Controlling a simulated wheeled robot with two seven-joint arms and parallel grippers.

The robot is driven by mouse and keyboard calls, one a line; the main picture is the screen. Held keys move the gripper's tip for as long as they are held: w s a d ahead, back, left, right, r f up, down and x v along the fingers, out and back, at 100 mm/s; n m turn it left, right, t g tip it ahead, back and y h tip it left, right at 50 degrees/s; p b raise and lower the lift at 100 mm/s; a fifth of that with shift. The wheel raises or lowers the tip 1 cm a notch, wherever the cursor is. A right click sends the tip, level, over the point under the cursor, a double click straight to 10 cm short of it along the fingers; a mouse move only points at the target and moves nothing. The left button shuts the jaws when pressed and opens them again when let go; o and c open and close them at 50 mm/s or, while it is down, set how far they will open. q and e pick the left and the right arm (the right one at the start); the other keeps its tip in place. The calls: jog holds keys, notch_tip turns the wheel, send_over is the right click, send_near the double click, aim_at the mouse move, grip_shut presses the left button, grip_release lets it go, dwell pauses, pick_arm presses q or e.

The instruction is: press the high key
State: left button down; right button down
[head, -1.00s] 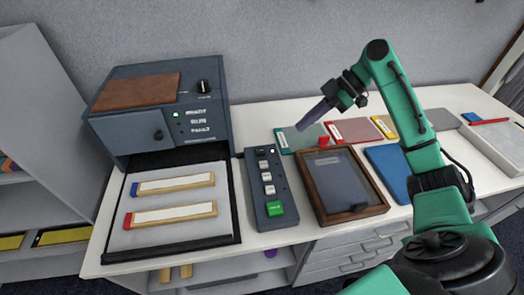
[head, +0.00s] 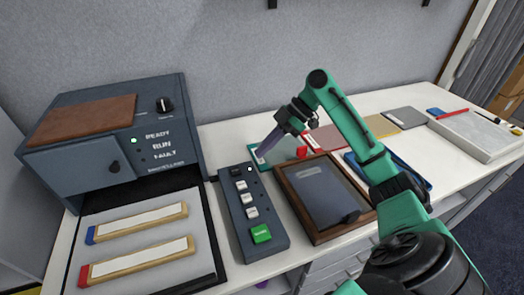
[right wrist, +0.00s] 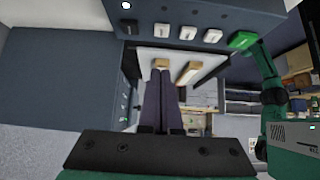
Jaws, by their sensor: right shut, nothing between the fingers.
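The dark key panel (head: 233,212) lies on the table right of the oven-like machine. It has a dark key (head: 236,171) beside a white light at the far end, three white keys (head: 246,198) in a row and a green key (head: 261,233) at the near end. The key labels are too small to read, so I cannot tell which is the high key. My right gripper (head: 262,157) is shut and empty, pointing down-left just right of the panel's far end, apart from the keys. The panel (right wrist: 148,12) and keys also show in the right wrist view, beyond the fingertips (right wrist: 160,66). My left gripper is not in view.
The machine (head: 172,142) stands left, with a tray (head: 150,232) holding two labelled bars before it. A wooden-framed box (head: 292,198) lies close right of the panel. Flat coloured cards (head: 325,138) lie behind it, and a blue tray (head: 418,178) lies right of it.

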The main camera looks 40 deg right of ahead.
jog(key=p, duration=0.2)
send_over(238, 185)
jog(key=d, duration=0.3)
jog(key=f, duration=0.5)
jog(key=shift+s+a+f, duration=0.1)
jog(key=shift+s+a, duration=0.05)
jog(key=shift+s, duration=0.25)
notch_tip(238, 185, down, 3)
jog(key=shift+r+p, duration=0.1)
jog(key=shift+p, duration=0.25)
jog(key=shift+f, duration=0.5)
